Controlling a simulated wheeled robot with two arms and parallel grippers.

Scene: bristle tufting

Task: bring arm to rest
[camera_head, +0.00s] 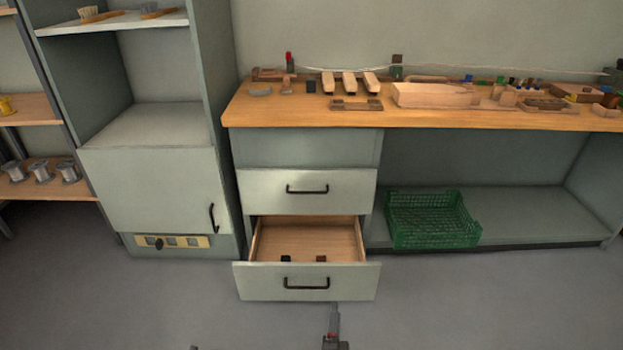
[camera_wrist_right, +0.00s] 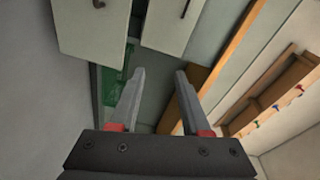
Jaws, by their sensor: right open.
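My right gripper (camera_head: 333,320) shows at the bottom edge of the head view, in front of the open lower drawer (camera_head: 307,282) and apart from it. In the right wrist view, the two fingers of this gripper (camera_wrist_right: 158,85) are spread with nothing between them. Only a tiny dark tip at the bottom edge of the head view, left of the drawer, may be my left gripper (camera_head: 193,347); its jaws are hidden.
The pulled-out drawer holds two small dark pieces and juts into the floor space. The wooden bench (camera_head: 300,114) carries blocks and tools. A green crate (camera_head: 432,219) stands on the low shelf. A grey cabinet (camera_head: 158,190) stands left. The front floor (camera_head: 480,300) is clear.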

